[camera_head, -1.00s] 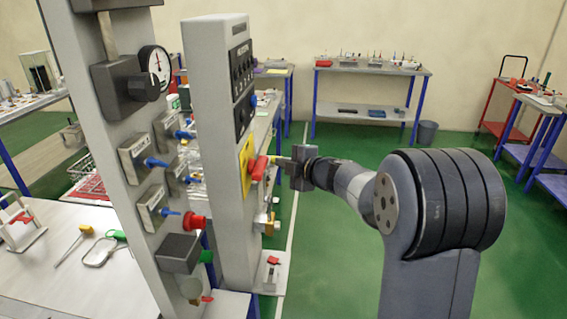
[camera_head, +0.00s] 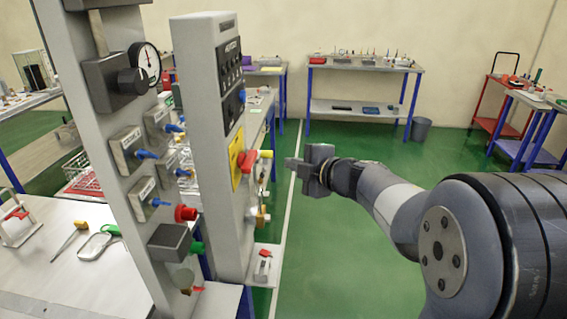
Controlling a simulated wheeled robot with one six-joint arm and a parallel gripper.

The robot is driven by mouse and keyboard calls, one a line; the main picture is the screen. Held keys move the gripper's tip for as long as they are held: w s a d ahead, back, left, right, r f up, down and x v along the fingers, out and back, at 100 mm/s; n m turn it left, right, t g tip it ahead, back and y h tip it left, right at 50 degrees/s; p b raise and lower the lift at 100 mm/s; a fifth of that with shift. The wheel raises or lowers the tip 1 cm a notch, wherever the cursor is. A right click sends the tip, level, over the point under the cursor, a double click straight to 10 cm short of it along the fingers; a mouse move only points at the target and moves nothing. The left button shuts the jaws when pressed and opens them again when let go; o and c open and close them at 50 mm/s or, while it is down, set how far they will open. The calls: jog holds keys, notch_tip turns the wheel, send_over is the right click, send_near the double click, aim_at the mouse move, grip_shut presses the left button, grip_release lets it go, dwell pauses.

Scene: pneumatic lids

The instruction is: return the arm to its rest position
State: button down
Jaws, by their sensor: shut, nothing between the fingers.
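My gripper (camera_head: 292,163) is in the middle of the head view, at the end of my arm, which comes in from the right. Its fingers are together and hold nothing. They point left toward the grey control panel (camera_head: 208,120) and are a little apart from it.
A second panel (camera_head: 85,150) with a gauge (camera_head: 147,62), blue levers and red and green knobs stands at left. A workbench (camera_head: 60,250) with tools lies left of it. A table (camera_head: 365,65) and a bin (camera_head: 420,128) stand behind. Green floor is open right of the panel.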

jog(key=shift+s+d+r, duration=0.15)
jog(key=shift+s+d, duration=0.1)
jog(key=shift+s, duration=0.1)
